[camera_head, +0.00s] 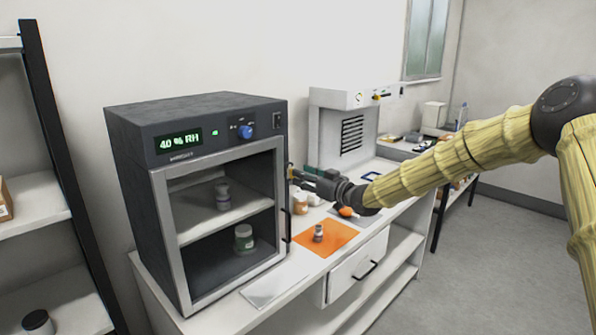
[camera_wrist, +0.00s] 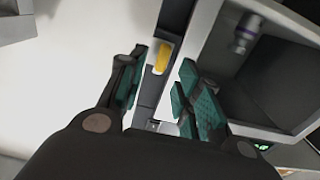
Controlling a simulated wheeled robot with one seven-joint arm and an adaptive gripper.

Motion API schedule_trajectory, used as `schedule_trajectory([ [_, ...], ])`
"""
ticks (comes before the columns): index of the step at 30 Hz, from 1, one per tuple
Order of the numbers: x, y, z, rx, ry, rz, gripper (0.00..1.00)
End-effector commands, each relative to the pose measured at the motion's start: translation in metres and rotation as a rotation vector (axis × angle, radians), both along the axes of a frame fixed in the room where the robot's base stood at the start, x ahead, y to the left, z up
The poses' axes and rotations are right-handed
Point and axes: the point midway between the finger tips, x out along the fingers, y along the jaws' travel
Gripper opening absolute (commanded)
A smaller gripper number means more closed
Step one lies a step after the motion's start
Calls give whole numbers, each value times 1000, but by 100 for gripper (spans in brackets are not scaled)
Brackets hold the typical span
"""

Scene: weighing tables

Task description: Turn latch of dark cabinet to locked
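The dark cabinet (camera_head: 195,105) stands on the white table, with a "40 % RH" display and a grey-framed front door that looks closed. My gripper (camera_head: 300,177) is at the right edge of the door frame. The green finger pads of my gripper (camera_wrist: 165,84) are apart, with a gap at the right pad. In the head view the latch is mostly hidden by the gripper, so its turn angle is hard to tell.
A dark door handle (camera_head: 288,228) is below my gripper. An orange mat (camera_head: 340,238) with a small vial (camera_head: 318,233) lies right of the cabinet. Jars stand inside the cabinet and behind the mat. A pale box-shaped device (camera_head: 345,110) stands behind.

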Motion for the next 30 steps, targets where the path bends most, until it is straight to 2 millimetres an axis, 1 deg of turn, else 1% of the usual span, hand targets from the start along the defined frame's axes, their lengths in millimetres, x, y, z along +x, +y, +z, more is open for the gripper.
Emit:
schedule_trajectory([
  [1, 5, 6, 2, 0, 0, 1, 34],
  [3, 11, 11, 1, -1, 1, 1, 34],
  [8, 19, 19, 1, -1, 1, 0, 34],
  [19, 21, 22, 0, 0, 1, 0, 34],
  [23, 21, 22, 0, 0, 1, 0, 10],
  [24, 21, 21, 0, 0, 1, 0, 3],
  [25, 21, 21, 0, 0, 1, 0, 0],
  [30, 21, 21, 0, -1, 1, 0, 0],
])
